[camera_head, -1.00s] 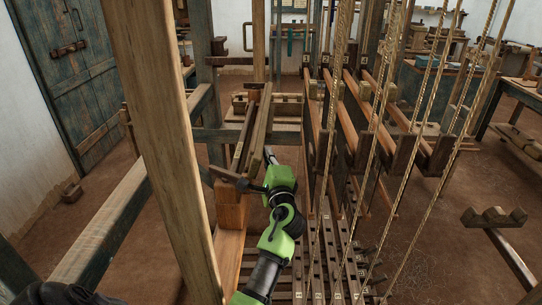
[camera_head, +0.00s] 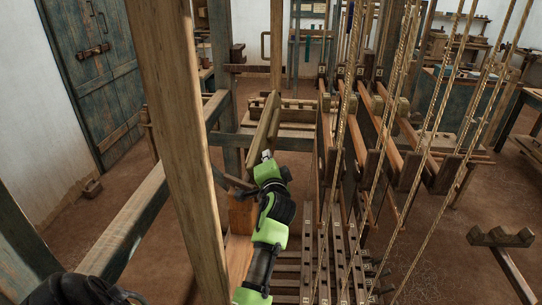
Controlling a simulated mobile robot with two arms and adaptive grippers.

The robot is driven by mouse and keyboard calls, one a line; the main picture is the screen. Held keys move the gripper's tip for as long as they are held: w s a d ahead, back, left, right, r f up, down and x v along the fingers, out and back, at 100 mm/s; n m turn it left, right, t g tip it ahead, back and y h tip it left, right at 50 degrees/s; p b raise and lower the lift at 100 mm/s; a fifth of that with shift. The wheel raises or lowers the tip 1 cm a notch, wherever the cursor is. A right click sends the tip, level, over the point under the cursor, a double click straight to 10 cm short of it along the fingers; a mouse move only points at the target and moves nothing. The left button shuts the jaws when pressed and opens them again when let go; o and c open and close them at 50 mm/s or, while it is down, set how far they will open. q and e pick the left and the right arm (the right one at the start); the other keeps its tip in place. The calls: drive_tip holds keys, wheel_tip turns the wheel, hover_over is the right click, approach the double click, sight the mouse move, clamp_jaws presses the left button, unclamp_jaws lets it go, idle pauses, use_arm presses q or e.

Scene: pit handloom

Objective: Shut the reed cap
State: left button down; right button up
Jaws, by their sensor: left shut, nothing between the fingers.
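The reed cap appears to be the long pale wooden bar (camera_head: 262,125) that runs away from me, left of the middle of the head view. A second wooden bar lies close along its right side, and no clear gap shows between them. My left gripper (camera_head: 266,155) is shut and empty at the near end of these bars. It overlaps them in the picture, and I cannot tell whether it touches. The green wrist hides part of the near end. My right gripper is not in view.
A thick upright post (camera_head: 183,140) stands close in front, left of my left arm. Ropes (camera_head: 345,140) hang on the right over the loom's slanted wooden bars. Slatted treadles (camera_head: 335,260) lie below. Brown floor (camera_head: 440,265) is open at the lower right.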

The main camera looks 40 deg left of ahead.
use_arm(q)
drive_tip(key=shift+s+a+r, duration=0.1)
drive_tip(key=shift+a, duration=0.05)
drive_tip(key=shift+s+a, duration=0.2)
drive_tip(key=shift+a, duration=0.15)
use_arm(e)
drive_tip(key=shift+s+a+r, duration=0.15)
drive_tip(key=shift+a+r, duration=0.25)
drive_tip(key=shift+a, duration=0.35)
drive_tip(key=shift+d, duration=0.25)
use_arm(q)
drive_tip(key=shift+p, duration=0.35)
